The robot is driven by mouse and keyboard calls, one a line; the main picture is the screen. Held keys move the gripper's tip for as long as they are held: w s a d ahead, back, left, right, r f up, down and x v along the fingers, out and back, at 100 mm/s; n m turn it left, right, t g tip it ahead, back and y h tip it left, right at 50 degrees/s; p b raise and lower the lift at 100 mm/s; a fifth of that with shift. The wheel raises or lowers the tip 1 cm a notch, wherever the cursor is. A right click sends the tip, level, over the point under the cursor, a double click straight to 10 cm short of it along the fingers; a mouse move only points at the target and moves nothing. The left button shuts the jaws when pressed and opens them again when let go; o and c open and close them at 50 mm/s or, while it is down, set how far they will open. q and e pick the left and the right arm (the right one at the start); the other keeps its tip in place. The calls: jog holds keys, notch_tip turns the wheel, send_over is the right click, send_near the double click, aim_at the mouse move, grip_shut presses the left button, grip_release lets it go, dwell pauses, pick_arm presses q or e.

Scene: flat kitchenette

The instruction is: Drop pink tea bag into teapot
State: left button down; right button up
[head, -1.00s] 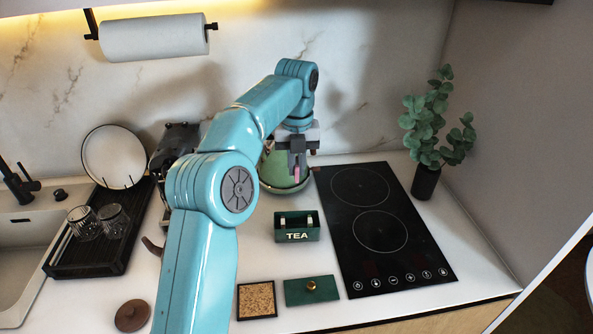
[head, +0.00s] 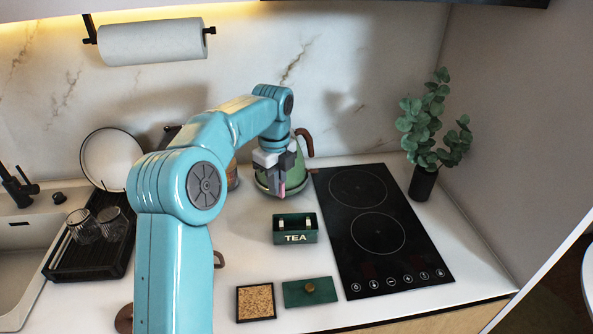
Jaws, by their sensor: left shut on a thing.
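My left gripper (head: 279,181) points down and is shut on the pink tea bag (head: 281,189), a small pink strip below its fingers. It hangs in front of a rounded green pot or kettle (head: 297,178) with a brown handle, hiding part of it. I cannot tell the gap between bag and pot. A brown curved piece (head: 219,259) shows right of my left arm; it may belong to the teapot, whose body would be hidden behind the arm. A brown round lid (head: 124,319) lies at the lower left, partly covered by the arm. My right gripper is not in view.
A green TEA box (head: 296,237) stands open, with its green lid (head: 310,291) and a cork coaster (head: 256,301) in front. A rack with glasses (head: 84,253) and the sink are left.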

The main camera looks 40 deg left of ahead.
pick_arm(q)
jog(key=s+a+r+n+p, duration=0.1)
jog(key=s+a+n, duration=0.4)
jog(key=s, duration=0.7)
jog(key=s+a+r+n+p, duration=0.2)
jog(key=s+a+n, duration=0.3)
jog(key=s, duration=0.6)
notch_tip(320, 180, down, 6)
jog(key=a+m+b, duration=0.1)
jog(key=b, duration=0.4)
jog(key=shift+s+a+f, duration=0.15)
jog(key=shift+s+a, duration=0.1)
jog(key=shift+s, duration=0.1)
jog(key=c, duration=1.1)
grip_release()
notch_tip(320, 180, up, 16)
jog(key=p, duration=0.1)
jog(key=shift+r, duration=0.2)
